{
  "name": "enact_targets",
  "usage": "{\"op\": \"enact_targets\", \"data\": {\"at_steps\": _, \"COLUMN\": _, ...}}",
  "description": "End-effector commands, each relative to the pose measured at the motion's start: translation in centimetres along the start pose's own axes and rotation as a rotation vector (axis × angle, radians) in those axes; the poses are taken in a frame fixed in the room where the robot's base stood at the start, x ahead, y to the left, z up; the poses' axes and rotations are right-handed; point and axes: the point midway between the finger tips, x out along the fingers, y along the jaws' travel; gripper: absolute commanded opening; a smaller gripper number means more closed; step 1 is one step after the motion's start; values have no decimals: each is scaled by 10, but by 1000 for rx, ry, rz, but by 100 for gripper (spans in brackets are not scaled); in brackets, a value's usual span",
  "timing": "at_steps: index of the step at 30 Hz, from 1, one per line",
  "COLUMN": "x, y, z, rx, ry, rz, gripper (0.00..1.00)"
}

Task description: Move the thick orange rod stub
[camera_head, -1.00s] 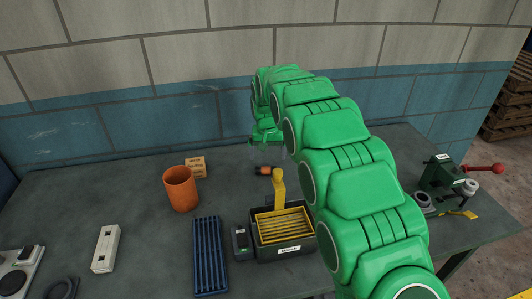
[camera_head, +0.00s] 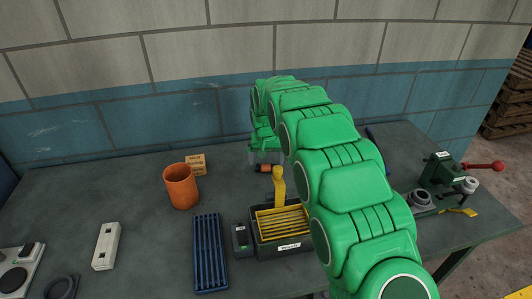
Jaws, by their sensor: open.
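The thick orange rod stub (camera_head: 265,168) is a small orange piece with a dark end, lying on the table behind the yellow-handled black box. My gripper (camera_head: 264,158) is at the end of my green arm, low over the stub. Its fingers are small and partly hidden in this view. They appear to be right at or around the stub, but I cannot tell whether they touch it. The gripper is open.
A black box with yellow slats and a yellow handle (camera_head: 279,187) stands just in front of the stub. A blue slatted tray (camera_head: 210,252), an orange cup (camera_head: 181,187) and a small cardboard box (camera_head: 196,164) are to the left. A green vise-like device (camera_head: 440,174) is at right.

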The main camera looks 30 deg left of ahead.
Motion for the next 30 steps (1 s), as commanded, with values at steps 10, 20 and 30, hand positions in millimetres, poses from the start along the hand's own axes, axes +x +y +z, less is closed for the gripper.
{"op": "enact_targets", "data": {"at_steps": 10, "x": 36, "y": 0, "z": 0, "rx": -1, "ry": 0, "rz": 0, "gripper": 100}}
{"op": "enact_targets", "data": {"at_steps": 20, "x": 36, "y": 0, "z": 0, "rx": -1, "ry": 1, "rz": 0, "gripper": 91}}
{"op": "enact_targets", "data": {"at_steps": 30, "x": 36, "y": 0, "z": 0, "rx": -1, "ry": 0, "rz": 1, "gripper": 39}}
